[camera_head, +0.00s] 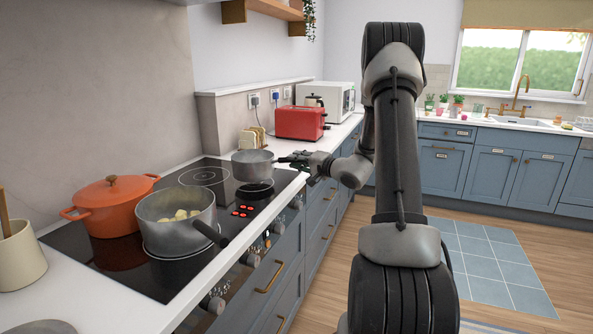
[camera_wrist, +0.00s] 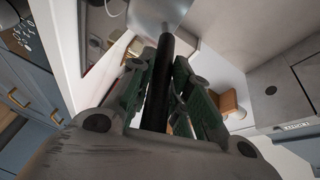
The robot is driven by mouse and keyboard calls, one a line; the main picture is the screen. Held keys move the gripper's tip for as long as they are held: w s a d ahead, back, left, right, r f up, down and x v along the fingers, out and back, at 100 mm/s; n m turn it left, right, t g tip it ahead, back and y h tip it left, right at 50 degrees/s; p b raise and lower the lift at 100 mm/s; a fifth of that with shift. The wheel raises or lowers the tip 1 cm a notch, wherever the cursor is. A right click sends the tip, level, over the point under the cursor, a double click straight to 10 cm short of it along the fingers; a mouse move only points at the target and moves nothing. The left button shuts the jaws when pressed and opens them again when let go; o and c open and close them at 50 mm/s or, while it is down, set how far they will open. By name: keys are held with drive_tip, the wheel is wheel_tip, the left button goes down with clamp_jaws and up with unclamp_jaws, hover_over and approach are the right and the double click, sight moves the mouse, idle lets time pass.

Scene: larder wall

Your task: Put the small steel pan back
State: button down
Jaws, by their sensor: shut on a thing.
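The small steel pan (camera_head: 253,164) is at the far right end of the black hob, upright, its handle pointing right toward my gripper (camera_head: 296,160). In the wrist view, the pan's grey body (camera_wrist: 158,12) shows at the top, and its black handle runs down between the green-padded fingers of my gripper (camera_wrist: 168,75). The fingers are closed on the handle. A dark reflection shows on the glass below the pan; I cannot tell whether its base touches the hob.
A larger steel pan (camera_head: 177,221) with pale food and an orange lidded pot (camera_head: 113,206) stand on the hob (camera_head: 200,172). A red toaster (camera_head: 300,123), bread slices (camera_head: 253,138) and a white microwave (camera_head: 325,101) are on the counter beyond. Open floor lies right.

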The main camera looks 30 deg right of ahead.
drive_tip(key=shift+f, duration=1.65)
drive_tip(key=c, duration=1.3)
unclamp_jaws()
drive_tip(key=shift+f, duration=0.1)
